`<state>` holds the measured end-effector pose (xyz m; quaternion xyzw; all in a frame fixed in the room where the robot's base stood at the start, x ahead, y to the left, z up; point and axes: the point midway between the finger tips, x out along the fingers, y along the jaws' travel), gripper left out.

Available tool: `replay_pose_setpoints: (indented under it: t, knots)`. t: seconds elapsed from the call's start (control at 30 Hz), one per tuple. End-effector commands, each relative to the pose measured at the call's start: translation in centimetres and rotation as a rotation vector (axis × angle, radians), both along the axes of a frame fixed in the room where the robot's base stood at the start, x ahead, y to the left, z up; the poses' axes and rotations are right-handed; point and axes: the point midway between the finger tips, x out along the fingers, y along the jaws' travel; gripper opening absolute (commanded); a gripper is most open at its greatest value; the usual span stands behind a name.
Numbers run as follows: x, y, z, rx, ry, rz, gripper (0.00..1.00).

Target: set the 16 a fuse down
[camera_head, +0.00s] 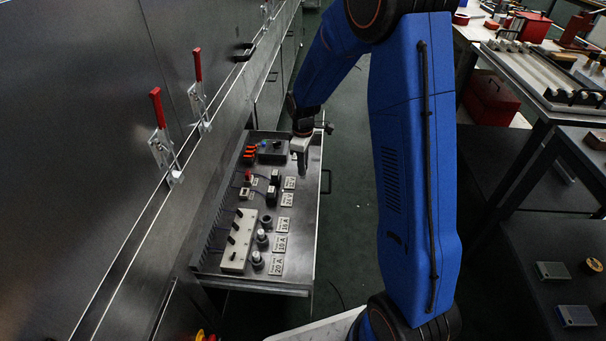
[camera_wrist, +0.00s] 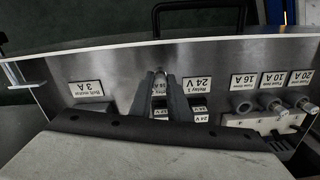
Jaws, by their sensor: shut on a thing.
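My gripper (camera_head: 301,160) hangs over the far right part of the drawer panel. In the wrist view my gripper (camera_wrist: 161,98) is shut on a small grey piece, which I take to be the 16 A fuse (camera_wrist: 160,78); the fingers hide most of it. It is in front of the relay labels, and I cannot tell whether it touches the panel. A dark round fuse holder (camera_wrist: 241,102) with an open end sits by the 16 A label (camera_wrist: 243,81). The 10 A holder (camera_wrist: 270,103) and the 20 A holder (camera_wrist: 299,102) beside it carry light caps.
The metal drawer (camera_head: 213,262) stands pulled out from the dryer wall. It holds a white switch block (camera_head: 239,241), relays (camera_head: 272,190) and orange connectors (camera_head: 249,154). Red-handled clamps (camera_head: 157,108) stick out from the wall at left. Tables with parts are at right.

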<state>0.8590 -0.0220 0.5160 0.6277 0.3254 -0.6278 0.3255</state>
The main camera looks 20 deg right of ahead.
Motion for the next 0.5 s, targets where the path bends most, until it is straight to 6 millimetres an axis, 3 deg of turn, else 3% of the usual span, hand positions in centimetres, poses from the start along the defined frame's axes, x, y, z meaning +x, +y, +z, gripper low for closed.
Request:
replay_pose_setpoints:
  t: [0.3,0.5]
  knots:
    - [0.0,0.0,-3.4,0.000,0.001,0.000,0.00]
    - [0.0,0.0,-3.6,0.000,0.000,0.000,0.00]
